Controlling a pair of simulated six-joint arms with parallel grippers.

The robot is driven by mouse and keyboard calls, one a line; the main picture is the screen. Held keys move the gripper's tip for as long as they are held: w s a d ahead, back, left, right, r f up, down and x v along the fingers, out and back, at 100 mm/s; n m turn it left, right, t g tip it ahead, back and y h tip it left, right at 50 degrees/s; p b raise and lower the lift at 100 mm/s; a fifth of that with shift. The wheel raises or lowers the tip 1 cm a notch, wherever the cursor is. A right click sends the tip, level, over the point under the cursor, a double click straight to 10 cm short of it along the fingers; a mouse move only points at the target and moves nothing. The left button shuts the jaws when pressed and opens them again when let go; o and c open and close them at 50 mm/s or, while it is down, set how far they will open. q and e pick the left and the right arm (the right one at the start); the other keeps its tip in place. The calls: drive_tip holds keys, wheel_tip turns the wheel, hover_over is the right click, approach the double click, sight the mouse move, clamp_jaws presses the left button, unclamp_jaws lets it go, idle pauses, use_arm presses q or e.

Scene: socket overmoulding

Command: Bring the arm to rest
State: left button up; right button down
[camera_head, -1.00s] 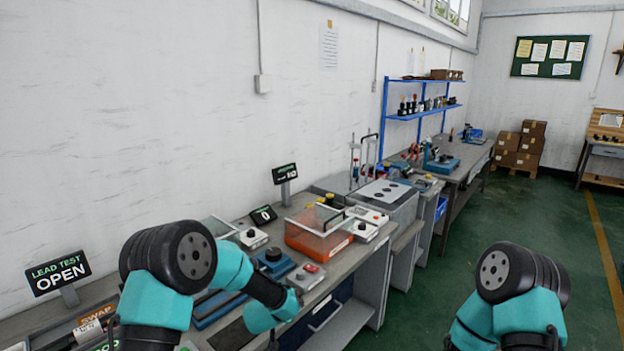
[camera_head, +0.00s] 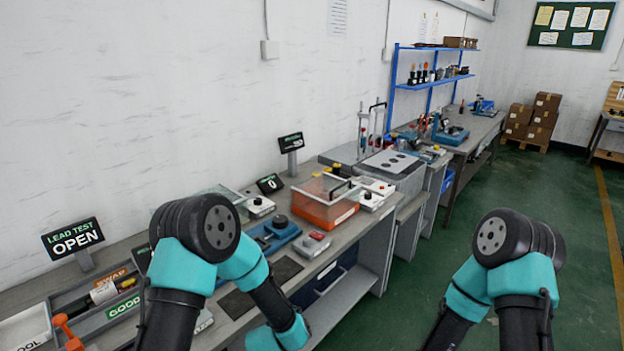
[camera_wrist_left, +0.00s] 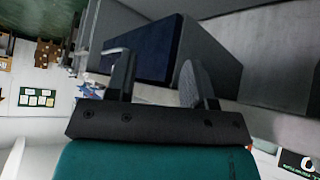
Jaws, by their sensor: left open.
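My left arm (camera_head: 262,290) shows in the head view, folded in front of the bench, with its lower end at the bottom edge. Its fingertips are out of that picture. In the left wrist view my left gripper (camera_wrist_left: 160,80) is open, its two dark fingers apart with nothing between them. Beyond the fingers are the dark blue drawer front and the grey bench side. My right arm (camera_head: 500,280) is at the lower right of the head view, over the green floor; its gripper is out of view.
The grey workbench (camera_head: 345,235) runs along the wall. It carries an orange clear-lidded box (camera_head: 325,212), a blue device (camera_head: 273,235), a "LEAD TEST OPEN" sign (camera_head: 73,238) and a sorting tray (camera_head: 105,315) with SWAP and GOOD labels.

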use_arm(q)
drive_tip(key=s+a+f+n+g+h, duration=0.1)
drive_tip(key=s+a+f+g, duration=0.2)
drive_tip(key=s+a, duration=0.3)
drive_tip(key=s+a+f+n+g+h, duration=0.1)
drive_tip(key=s+a, duration=0.6)
drive_tip(key=s, duration=0.7)
wheel_tip(320, 180, down, 3)
drive_tip(key=n+g, duration=0.1)
drive_tip(key=g, duration=0.1)
drive_tip(key=shift+a+r+g, duration=0.2)
drive_tip(key=shift+a+g, duration=0.1)
drive_tip(key=shift+g, duration=0.1)
